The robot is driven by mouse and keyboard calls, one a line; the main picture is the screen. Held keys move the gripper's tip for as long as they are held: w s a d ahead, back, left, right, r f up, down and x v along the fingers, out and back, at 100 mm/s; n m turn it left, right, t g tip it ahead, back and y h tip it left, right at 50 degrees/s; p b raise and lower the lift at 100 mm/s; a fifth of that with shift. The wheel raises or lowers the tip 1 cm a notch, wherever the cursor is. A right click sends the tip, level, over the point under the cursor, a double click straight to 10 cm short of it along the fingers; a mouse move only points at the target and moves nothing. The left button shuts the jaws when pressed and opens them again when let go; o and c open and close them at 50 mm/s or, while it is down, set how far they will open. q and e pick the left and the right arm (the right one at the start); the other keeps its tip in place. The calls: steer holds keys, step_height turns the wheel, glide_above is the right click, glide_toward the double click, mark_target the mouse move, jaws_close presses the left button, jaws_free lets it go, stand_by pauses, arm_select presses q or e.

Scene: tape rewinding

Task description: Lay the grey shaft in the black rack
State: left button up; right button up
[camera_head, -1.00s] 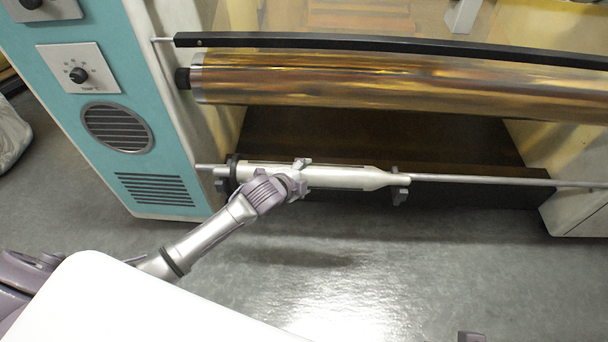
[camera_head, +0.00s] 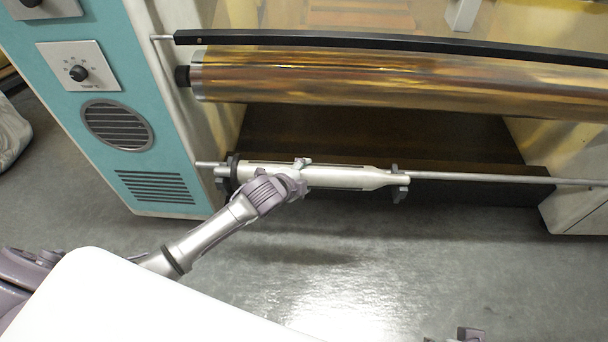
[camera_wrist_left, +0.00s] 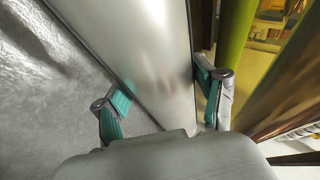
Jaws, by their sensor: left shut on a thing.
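The grey shaft (camera_head: 345,176) lies across the front of the machine, with a thick pale middle and a thin rod running out to the right. My left gripper (camera_head: 298,178) is shut on its thick part, left of centre. In the left wrist view the fingers (camera_wrist_left: 166,98) sit on either side of the shaft (camera_wrist_left: 155,50). Dark brackets (camera_head: 399,187) stand at both ends of the thick part. I cannot tell whether they belong to the black rack. A purplish part, apparently of my right gripper (camera_head: 468,334), shows at the bottom edge; its jaws are unclear.
A gold film roll (camera_head: 400,78) spans the machine above the shaft, under a black bar (camera_head: 400,46). A teal panel (camera_head: 95,95) with knobs and vents stands at the left. The grey floor (camera_head: 400,260) in front is clear. A dark beam (camera_head: 480,192) runs behind the shaft.

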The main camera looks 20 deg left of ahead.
arm_select(q)
steer(key=shift+w+f, duration=0.15)
steer(key=shift+f, duration=0.35)
stand_by(0.4)
steer(key=o, duration=1.6)
steer(key=shift+o, duration=0.8)
steer(key=shift+f, duration=0.1)
steer(key=shift+s+f+b, duration=0.3)
steer(key=shift+f, duration=0.05)
steer(key=v, duration=1.2)
steer(key=shift+w+r, duration=0.15)
steer(key=shift+r, duration=0.15)
